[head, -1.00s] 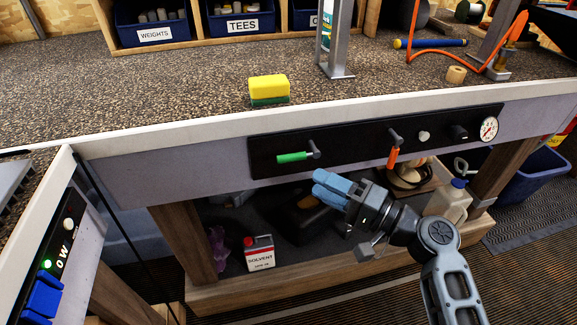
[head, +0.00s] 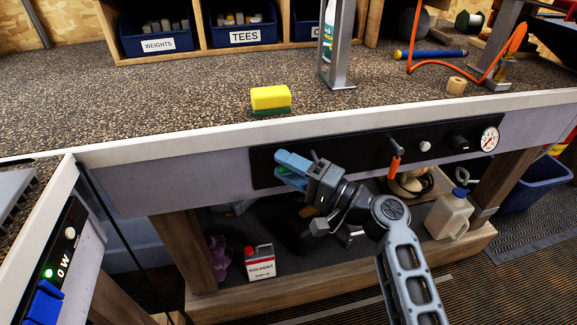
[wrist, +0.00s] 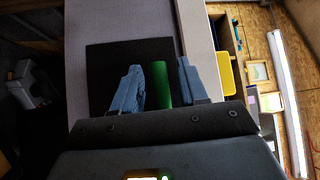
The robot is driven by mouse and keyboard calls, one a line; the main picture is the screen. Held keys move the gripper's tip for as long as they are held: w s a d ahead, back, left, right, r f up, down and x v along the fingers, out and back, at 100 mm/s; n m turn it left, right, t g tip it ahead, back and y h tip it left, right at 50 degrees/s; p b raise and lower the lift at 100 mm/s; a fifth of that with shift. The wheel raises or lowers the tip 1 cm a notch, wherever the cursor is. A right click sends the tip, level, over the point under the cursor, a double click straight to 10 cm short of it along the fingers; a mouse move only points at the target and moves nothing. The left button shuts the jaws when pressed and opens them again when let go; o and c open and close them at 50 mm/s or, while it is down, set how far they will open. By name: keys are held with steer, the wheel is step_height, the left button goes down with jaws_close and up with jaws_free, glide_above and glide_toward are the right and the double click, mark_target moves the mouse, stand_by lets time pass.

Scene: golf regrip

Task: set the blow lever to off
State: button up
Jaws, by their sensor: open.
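A black control panel (head: 352,153) is set into the bench's front face and carries two levers. In the wrist view the green handle (wrist: 160,84) lies between my two blue fingers, which are open with visible gaps on both sides. The right lever has an orange handle (head: 393,168) that hangs down at a slight slant. No lever label is readable, so I cannot tell which one is the blow lever.
A white knob (head: 425,146), a dark knob and a gauge (head: 489,139) sit on the panel's right part. A yellow and green sponge (head: 270,99) lies on the bench above. A solvent can (head: 260,262) and a jug (head: 448,215) stand on the shelf below.

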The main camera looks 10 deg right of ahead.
steer(key=shift+c, duration=0.2)
jaws_close()
stand_by(0.4)
